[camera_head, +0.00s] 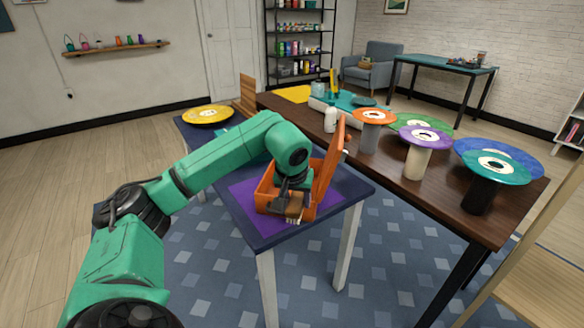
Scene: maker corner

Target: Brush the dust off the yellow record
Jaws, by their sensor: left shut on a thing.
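The yellow record (208,115) lies flat at the far left end of the dark blue table (262,240). Any dust on it is too small to make out. My left gripper (291,196) points down at the open orange box (264,196), far from the record. It is shut on a brown brush (291,209) with pale bristles at its lower edge. The brush is partly hidden by the gripper, and I cannot tell whether it touches the box. My right gripper is out of view.
The orange box stands on a purple mat (242,192), its lid (330,160) raised on the right. A brown table (400,195) behind holds several coloured records on stands, such as an orange one (373,116), and a white bottle (330,120).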

